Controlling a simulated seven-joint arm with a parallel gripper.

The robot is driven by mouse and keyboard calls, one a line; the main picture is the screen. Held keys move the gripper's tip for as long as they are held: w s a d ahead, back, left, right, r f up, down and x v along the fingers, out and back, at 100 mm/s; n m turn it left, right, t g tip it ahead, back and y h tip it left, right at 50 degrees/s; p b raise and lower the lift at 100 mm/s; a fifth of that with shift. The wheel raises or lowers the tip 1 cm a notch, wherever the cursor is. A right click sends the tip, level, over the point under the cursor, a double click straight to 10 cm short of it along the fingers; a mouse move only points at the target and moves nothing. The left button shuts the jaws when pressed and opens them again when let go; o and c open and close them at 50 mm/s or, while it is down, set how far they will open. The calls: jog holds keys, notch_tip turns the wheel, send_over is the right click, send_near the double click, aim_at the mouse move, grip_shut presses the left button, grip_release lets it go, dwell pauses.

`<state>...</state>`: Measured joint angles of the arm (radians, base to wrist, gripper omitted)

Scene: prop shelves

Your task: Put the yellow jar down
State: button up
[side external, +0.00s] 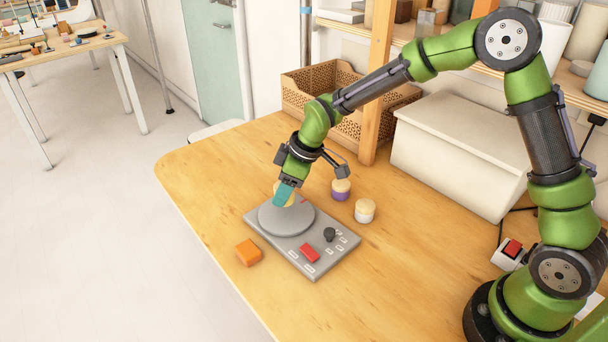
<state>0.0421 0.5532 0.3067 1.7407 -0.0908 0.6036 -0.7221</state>
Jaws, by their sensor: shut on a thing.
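My gripper (284,194), with teal fingers, is over the grey device at the middle of the table. It is shut on the yellow jar (291,200), which is mostly hidden behind the fingers. The jar is at the far part of the round grey plate (285,219) on the device (318,262). I cannot tell whether the jar touches the plate or is just above it.
A purple jar (341,190) and a white jar (365,211) with pale lids stand right of the device. An orange block (248,252) lies at its left. A red piece (310,253) and black knob (329,234) are on the device. The near table is clear.

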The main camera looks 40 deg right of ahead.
notch_tip(320, 180, down, 3)
jog(key=shift+s+f, duration=0.1)
jog(key=shift+f, duration=0.1)
jog(key=o, duration=1.1)
jog(key=v, duration=1.2)
jog(key=s+d+r+m+t, duration=0.1)
jog(key=s+d+r+m, duration=0.1)
jog(key=s, duration=0.5)
jog(key=s+d+r+m+t, duration=0.1)
jog(key=s+d+r+m, duration=0.1)
jog(key=s+r+m, duration=0.2)
jog(key=s+d+r+m+t+h, duration=0.1)
jog(key=s+d+r+m, duration=0.2)
jog(key=s+m, duration=0.3)
jog(key=shift+s+t, duration=0.3)
jog(key=shift+s, duration=1.85)
